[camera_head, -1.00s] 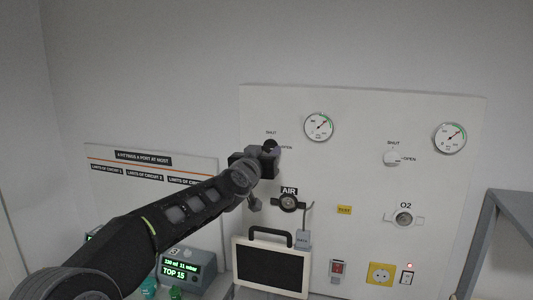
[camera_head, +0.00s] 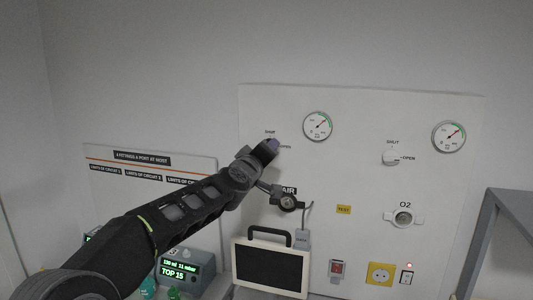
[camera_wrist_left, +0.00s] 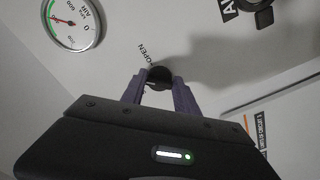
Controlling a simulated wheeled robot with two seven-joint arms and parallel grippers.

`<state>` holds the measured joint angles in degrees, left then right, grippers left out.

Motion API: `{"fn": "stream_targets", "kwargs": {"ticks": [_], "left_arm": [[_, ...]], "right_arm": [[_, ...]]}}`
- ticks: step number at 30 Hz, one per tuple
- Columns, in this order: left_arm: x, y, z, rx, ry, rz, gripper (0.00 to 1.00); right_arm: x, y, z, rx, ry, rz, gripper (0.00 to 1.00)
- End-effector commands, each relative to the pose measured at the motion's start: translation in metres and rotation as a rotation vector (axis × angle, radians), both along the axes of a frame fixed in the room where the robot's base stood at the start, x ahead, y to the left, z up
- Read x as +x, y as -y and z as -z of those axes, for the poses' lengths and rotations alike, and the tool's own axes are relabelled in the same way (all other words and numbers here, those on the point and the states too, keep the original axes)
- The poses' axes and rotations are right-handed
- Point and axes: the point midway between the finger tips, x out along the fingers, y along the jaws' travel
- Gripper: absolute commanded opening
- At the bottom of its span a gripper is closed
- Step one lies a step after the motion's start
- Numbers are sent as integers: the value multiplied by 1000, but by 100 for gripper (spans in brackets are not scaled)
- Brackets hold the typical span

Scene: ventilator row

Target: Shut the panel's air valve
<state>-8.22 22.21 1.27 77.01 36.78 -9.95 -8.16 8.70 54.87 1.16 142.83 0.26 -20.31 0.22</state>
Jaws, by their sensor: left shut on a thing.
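The panel (camera_head: 330,165) is white and upright on the wall. Its air valve knob (camera_wrist_left: 158,76) is dark and shows between my left fingers in the left wrist view. My left gripper (camera_wrist_left: 158,92) has its two purple fingers closed around the sides of the knob. In the head view my left gripper (camera_head: 270,147) covers the knob and part of its SHUT and OPEN lettering, so I cannot tell the knob's setting there. In the wrist view the word OPEN (camera_wrist_left: 148,53) is beside the knob. My right gripper is out of view.
The air gauge (camera_head: 318,126) is to the knob's upper right. Below are the AIR outlet (camera_head: 289,202) and a screen (camera_head: 270,266) with a handle. The O2 valve (camera_head: 391,157) is on the right. A grey frame (camera_head: 487,235) stands at far right.

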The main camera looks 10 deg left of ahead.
Motion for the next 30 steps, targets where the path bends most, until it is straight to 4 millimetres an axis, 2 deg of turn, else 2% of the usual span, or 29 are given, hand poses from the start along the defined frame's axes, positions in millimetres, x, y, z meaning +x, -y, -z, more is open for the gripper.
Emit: {"fn": "stream_targets", "kwargs": {"ticks": [18,30], "left_arm": [[0,0,-1,-558,-36,-1,0],[0,1,-2,-726,-48,-1,0]], "right_arm": [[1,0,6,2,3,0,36],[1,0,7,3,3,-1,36]]}}
